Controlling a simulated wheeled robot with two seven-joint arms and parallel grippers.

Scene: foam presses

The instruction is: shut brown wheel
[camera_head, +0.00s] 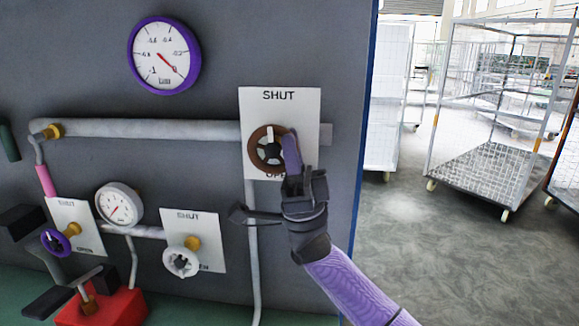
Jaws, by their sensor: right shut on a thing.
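The brown wheel (256,152) sits on a white plate (308,112) marked SHUT at the top and OPEN at the bottom. A pale mark shows near the top of the wheel's rim. My right gripper (291,160) comes up from the lower right and is shut on the right side of the wheel's rim. It hides the wheel's right edge and part of the lower label. My left gripper is not in view.
A purple-rimmed gauge (164,56) hangs at the upper left. Below are a small white gauge (120,205), a white wheel (181,262), a purple wheel (56,241) and a red block (103,305). Wire cage carts (487,165) stand on open floor at the right.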

